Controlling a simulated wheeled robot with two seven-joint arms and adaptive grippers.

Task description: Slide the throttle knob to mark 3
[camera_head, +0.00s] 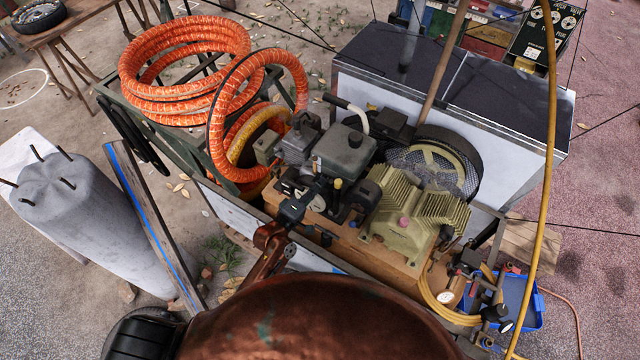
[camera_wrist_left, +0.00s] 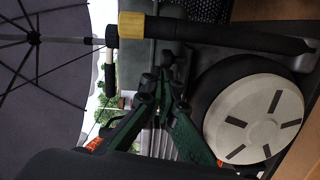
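My left gripper (camera_head: 312,192) reaches in from the lower left to the near side of the engine (camera_head: 345,150). In the left wrist view its two green fingers (camera_wrist_left: 163,82) converge and their dark tips come together among dark engine parts. Whether a small part is between the tips is hidden. I cannot pick out the throttle knob or its marks for certain. A dark post with a yellow top (camera_head: 338,185) stands close to the gripper. The left wrist view shows a black bar with a yellow band (camera_wrist_left: 131,25) and a white slotted disc (camera_wrist_left: 252,117) beside the fingers. My right gripper is not in view.
A tan finned compressor pump (camera_head: 405,220) and a belt wheel (camera_head: 435,165) stand right of the engine. Orange hose coils (camera_head: 160,70) lie behind left. A yellow hose (camera_head: 548,150) hangs at the right. A blue crate (camera_head: 535,315) stands at lower right.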

